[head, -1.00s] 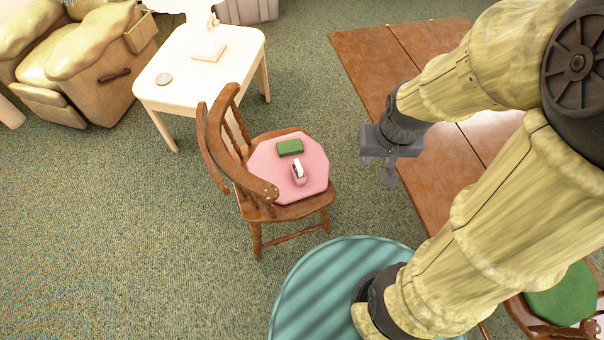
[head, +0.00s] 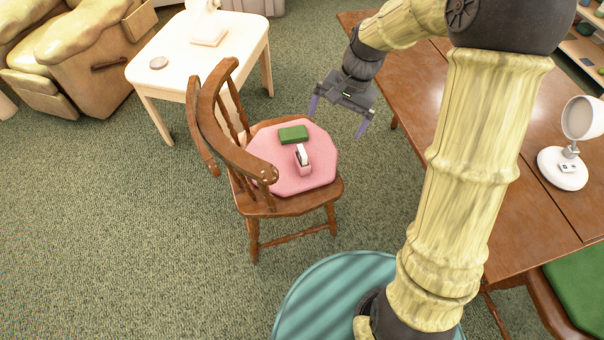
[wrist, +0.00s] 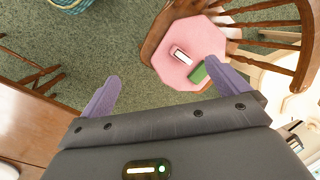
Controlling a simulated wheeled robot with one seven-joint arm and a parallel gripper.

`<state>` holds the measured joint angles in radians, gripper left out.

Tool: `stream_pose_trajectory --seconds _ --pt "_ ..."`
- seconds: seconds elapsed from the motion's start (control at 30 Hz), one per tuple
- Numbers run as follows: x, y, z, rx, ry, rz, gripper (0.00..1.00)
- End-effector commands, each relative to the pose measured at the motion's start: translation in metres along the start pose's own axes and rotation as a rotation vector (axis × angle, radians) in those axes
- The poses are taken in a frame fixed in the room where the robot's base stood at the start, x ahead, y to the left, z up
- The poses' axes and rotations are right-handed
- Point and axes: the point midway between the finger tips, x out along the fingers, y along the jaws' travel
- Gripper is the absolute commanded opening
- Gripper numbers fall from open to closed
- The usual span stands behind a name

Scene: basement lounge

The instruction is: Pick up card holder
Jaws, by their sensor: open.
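A small green block (head: 293,134) lies on the pink cushion (head: 265,160) of a wooden chair. A small pink-and-white object (head: 303,159) stands just in front of it, apart from it. I cannot tell for certain which of the two is the card holder. In the wrist view, the green block (wrist: 198,73) and the pink-and-white object (wrist: 182,56) appear beyond my fingers, toward the right finger. My gripper (head: 338,118) is open and empty, with purple fingers apart. It hangs in the air to the right of the cushion's far side, touching neither object.
The chair's curved wooden back (head: 225,125) rises left of the cushion. A brown wooden table (head: 480,200) with a white lamp (head: 565,165) stands at right. A cream side table (head: 235,50) stands behind the chair. Green carpet is clear at the left.

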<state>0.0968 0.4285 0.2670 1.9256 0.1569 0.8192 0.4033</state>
Motion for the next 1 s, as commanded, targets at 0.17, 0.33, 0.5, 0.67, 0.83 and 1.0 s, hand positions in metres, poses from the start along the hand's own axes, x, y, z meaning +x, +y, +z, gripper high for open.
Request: stream_pose_trajectory --seconds 0.17,0.33,0.5,0.67,0.83,1.0 --pt "0.064 -0.025 -0.027 0.098 -0.109 -0.059 1.00" --pt "0.106 -0.048 -0.047 0.191 -0.221 -0.115 1.00" --pt "0.145 -0.067 -0.067 0.280 -0.341 -0.171 1.00" --pt "0.178 -0.078 -0.086 0.360 -0.461 -0.223 1.00" --pt "0.211 -0.082 -0.108 0.438 -0.594 -0.277 1.00" --pt "0.241 -0.077 -0.133 0.512 -0.731 -0.332 1.00"
